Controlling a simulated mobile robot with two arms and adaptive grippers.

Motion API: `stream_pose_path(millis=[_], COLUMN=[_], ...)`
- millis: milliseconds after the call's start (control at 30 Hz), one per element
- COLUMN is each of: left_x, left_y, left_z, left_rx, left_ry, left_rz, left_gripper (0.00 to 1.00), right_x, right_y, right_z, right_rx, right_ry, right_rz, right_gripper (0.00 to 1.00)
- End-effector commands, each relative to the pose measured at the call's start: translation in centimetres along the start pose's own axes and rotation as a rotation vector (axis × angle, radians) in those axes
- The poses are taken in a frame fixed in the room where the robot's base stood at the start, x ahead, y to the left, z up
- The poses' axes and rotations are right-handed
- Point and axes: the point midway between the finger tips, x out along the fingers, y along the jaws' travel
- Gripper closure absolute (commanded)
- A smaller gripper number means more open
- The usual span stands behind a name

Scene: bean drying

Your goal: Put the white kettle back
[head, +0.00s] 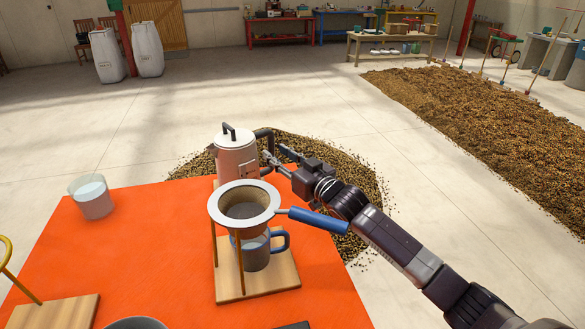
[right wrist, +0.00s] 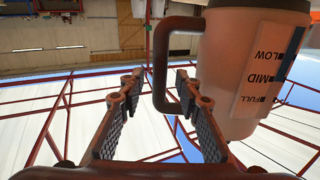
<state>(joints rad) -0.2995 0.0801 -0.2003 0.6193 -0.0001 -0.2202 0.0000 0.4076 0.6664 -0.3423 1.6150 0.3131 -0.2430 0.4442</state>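The white kettle (head: 236,155) stands upright at the back edge of the orange table (head: 130,240), behind a dripper stand, which hides its lower part. Its dark handle (head: 266,145) points right. My right gripper (head: 275,158) is at the handle, with fingers apart. In the right wrist view, which looks upside down, the kettle (right wrist: 245,70) fills the upper right. Its handle (right wrist: 160,75) lies between the open fingers (right wrist: 160,95); no clear contact shows. My left gripper is not in view.
The round dripper (head: 244,203) with a blue handle (head: 320,220) sits above a blue-handled mug (head: 256,250) on a wooden base (head: 257,284), just in front of the kettle and near my right arm. A glass of pale liquid (head: 92,196) stands left. Beans (head: 345,185) cover the floor behind.

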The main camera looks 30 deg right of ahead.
Motion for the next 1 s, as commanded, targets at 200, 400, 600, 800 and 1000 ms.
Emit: stream_pose_path(millis=[200,400,600,800,1000], left_x=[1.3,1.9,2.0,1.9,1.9], left_y=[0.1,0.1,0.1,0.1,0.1], left_z=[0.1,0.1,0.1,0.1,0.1], left_rx=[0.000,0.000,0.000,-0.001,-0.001], left_ry=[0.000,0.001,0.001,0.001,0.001], left_rz=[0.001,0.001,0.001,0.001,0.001], left_gripper=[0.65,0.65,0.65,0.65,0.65], right_x=[-4.1,-6.4,-7.2,-7.2,-7.2], right_y=[0.0,0.0,0.0,0.0,0.0], right_z=[0.3,0.2,0.0,-0.1,-0.1], right_rx=[-0.003,-0.001,-0.001,-0.001,-0.001], right_ry=[-0.002,-0.001,0.000,0.000,0.000], right_rz=[-0.001,0.000,0.000,0.000,0.000], right_gripper=[0.69,0.69,0.69,0.69,0.69])
